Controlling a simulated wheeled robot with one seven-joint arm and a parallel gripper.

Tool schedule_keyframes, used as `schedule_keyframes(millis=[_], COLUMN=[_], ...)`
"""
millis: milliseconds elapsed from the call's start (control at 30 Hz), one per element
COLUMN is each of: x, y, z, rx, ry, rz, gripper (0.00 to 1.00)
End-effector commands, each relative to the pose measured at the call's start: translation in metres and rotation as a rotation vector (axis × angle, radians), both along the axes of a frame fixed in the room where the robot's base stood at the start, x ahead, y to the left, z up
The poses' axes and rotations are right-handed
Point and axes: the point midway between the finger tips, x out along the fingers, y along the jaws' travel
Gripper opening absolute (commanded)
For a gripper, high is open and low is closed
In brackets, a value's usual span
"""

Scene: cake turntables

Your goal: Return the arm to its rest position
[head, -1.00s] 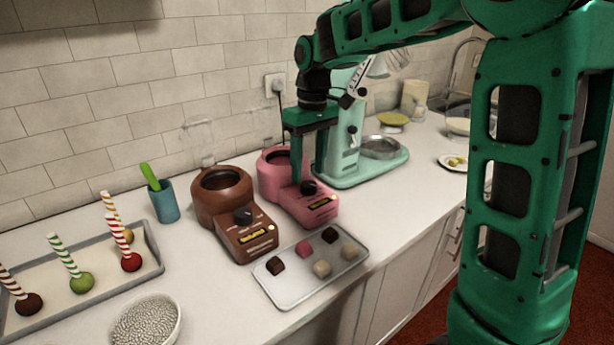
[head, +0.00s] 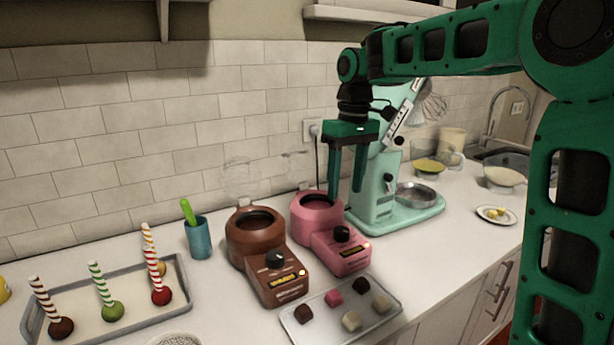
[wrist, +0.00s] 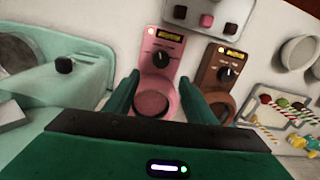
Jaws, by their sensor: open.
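My green gripper (head: 346,198) points down over the pink melting pot (head: 318,218) in the head view. Its two fingers are apart with nothing between them. In the wrist view my gripper (wrist: 158,92) is open, with the pink pot (wrist: 153,100) showing between and beyond the fingers. The fingertips look close to the pot's back right side in the head view; I cannot tell the exact gap.
A brown pot (head: 262,262) stands left of the pink one, and a mint stand mixer (head: 378,190) close on the right. In front is a tray (head: 390,327) of chocolates. A cake-pop tray (head: 95,335), a blue cup (head: 199,240) and the tiled wall are also near.

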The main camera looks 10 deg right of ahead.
Motion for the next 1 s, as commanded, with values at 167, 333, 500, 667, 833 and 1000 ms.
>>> schedule_keyframes(millis=[167, 333, 500, 667, 833, 1000], x=[-0.022, -0.083, -0.161, -0.238, -0.3, -0.327], y=[-0.024, -0.079, -0.13, -0.161, -0.175, -0.178], z=[-0.004, -0.021, -0.05, -0.085, -0.117, -0.134], rx=[-0.007, -0.024, -0.039, -0.049, -0.055, -0.059], ry=[-0.001, -0.003, -0.002, 0.001, 0.008, 0.014], rz=[-0.083, -0.297, -0.536, -0.742, -0.897, -0.961], gripper=[0.5, 0.5, 0.5, 0.5, 0.5, 0.5])
